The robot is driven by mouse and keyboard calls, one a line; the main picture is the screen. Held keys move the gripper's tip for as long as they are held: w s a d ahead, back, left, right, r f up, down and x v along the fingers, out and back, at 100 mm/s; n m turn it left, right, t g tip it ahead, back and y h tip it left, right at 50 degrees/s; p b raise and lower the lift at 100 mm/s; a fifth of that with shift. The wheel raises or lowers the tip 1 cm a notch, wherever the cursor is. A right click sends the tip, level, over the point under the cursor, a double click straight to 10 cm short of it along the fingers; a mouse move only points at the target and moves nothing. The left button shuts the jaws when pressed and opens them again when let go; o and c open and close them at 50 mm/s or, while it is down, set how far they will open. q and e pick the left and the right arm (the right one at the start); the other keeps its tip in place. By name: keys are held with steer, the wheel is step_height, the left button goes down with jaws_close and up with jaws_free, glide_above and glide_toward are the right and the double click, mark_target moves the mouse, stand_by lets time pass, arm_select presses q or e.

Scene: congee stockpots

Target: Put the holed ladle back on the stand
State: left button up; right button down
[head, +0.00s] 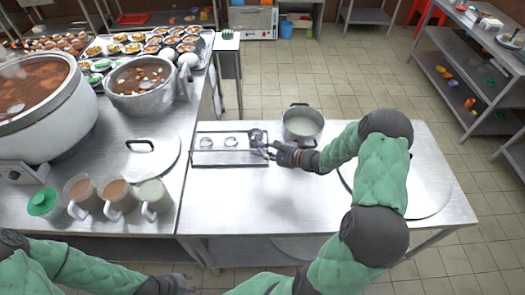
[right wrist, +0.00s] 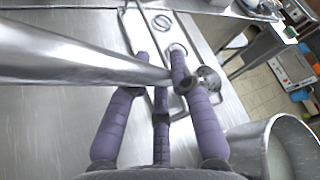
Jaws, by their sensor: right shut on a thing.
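The stand (head: 229,158) is a low metal frame with rings on the steel table; part of it also shows in the right wrist view (right wrist: 192,32). My right gripper (head: 268,150) is at the right end of the stand, its purple fingers shut on the metal handle of the holed ladle (right wrist: 75,55). The ladle's perforated bowl (right wrist: 208,78) shows just past the fingers, at the stand's right end in the head view (head: 256,136). I cannot tell whether it touches the stand. My left gripper (head: 180,284) is low at the bottom edge, away from the stand; its opening is unclear.
A pot of pale congee (head: 302,125) stands close to the right of my right gripper. A round lid (head: 425,190) lies under my right arm. The left counter holds a large stockpot (head: 45,115), a smaller pot (head: 140,88), another lid (head: 153,157) and jugs (head: 118,197). The table's front middle is clear.

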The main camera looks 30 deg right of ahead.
steer(key=shift+f, duration=0.2)
steer(key=c, duration=1)
jaws_free()
steer(key=shift+s, duration=0.1)
steer(key=v, duration=1.2)
steer(key=shift+r, duration=0.1)
